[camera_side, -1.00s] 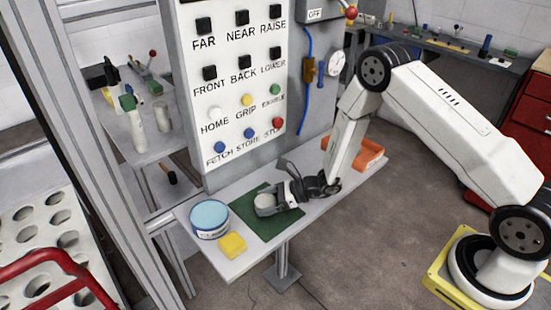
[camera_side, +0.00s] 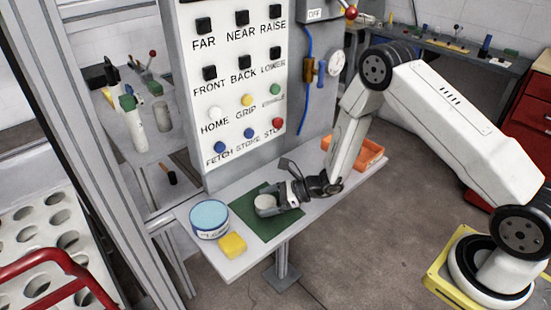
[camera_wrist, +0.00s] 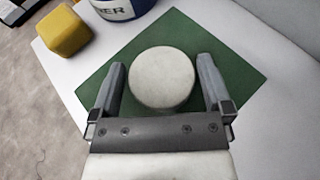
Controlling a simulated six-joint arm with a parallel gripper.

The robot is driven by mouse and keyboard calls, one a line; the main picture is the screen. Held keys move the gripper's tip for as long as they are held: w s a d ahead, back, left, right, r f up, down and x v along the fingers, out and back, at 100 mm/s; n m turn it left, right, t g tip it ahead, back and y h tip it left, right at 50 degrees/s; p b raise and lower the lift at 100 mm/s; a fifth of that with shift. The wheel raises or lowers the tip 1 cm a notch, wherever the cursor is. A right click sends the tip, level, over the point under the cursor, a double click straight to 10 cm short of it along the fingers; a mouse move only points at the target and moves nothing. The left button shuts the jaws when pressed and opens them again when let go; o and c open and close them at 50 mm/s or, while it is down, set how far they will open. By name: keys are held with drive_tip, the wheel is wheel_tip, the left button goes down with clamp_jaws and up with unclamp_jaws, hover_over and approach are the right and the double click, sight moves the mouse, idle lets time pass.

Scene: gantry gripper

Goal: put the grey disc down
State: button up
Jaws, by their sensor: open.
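The grey disc (camera_wrist: 162,78) lies on the green mat (camera_wrist: 180,30) between my gripper's two fingers. In the wrist view there is a gap between each finger and the disc. My gripper (camera_wrist: 162,85) is open around it, low over the mat. In the side view the disc (camera_side: 265,201) shows at the tip of my gripper (camera_side: 271,202), over the green mat (camera_side: 285,227); part of it is hidden by a finger.
A blue-lidded tin (camera_side: 209,217) and a yellow block (camera_side: 232,245) stand left of the mat on the narrow shelf (camera_side: 222,266). An orange tray (camera_side: 367,155) sits at the right end. The button panel (camera_side: 232,110) rises close behind.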

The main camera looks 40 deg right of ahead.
drive_tip(key=v, duration=1.1)
drive_tip(key=shift+s+d, duration=0.15)
drive_tip(key=shift+r, duration=0.1)
drive_tip(key=s+a+r+n+g+h, duration=0.1)
drive_tip(key=s+a+r+n+g, duration=0.1)
drive_tip(key=s+n+g, duration=0.3)
drive_tip(key=s+a+r+n+g+h, duration=0.1)
drive_tip(key=s+a+r+n+g, duration=0.15)
drive_tip(key=s+n, duration=0.3)
drive_tip(key=s+d+r+n+t+h, duration=0.1)
drive_tip(key=d+r+n+h, duration=0.3)
drive_tip(key=n, duration=1.1)
wheel_tip(320, 180, up, 3)
drive_tip(key=s+h, duration=0.1)
drive_tip(key=h, duration=0.3)
drive_tip(key=shift+s+d+t, duration=0.3)
drive_tip(key=shift+s+t, duration=0.05)
drive_tip(key=shift+f, duration=0.1)
